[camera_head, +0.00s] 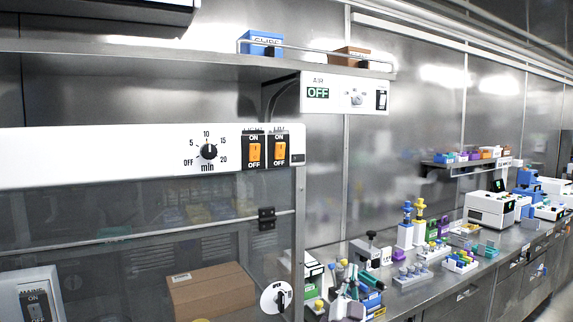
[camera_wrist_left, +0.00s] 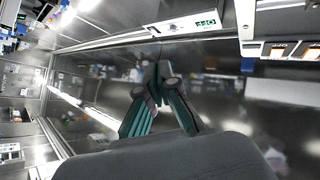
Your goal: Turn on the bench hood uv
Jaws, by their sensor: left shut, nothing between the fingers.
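The bench hood's white control panel (camera_head: 100,155) crosses the left of the head view, with a timer knob (camera_head: 208,151) and two orange rocker switches at its right end. The left switch (camera_head: 253,151) and right switch (camera_head: 279,150) are marked ON above and OFF below; their small top labels are too blurred to read surely. Both switches also show at the upper right of the left wrist view (camera_wrist_left: 278,50). My left gripper (camera_head: 350,272) is below and right of the panel, apart from the switches. Its teal fingers (camera_wrist_left: 158,72) are shut and empty. My right gripper is not seen.
A shelf (camera_head: 200,68) runs above the panel, with a blue box and a brown box. A small box with an OFF display (camera_head: 318,92) hangs under it. The glass front covers a cardboard box (camera_head: 210,290). The bench at right (camera_head: 440,275) is crowded with racks and devices.

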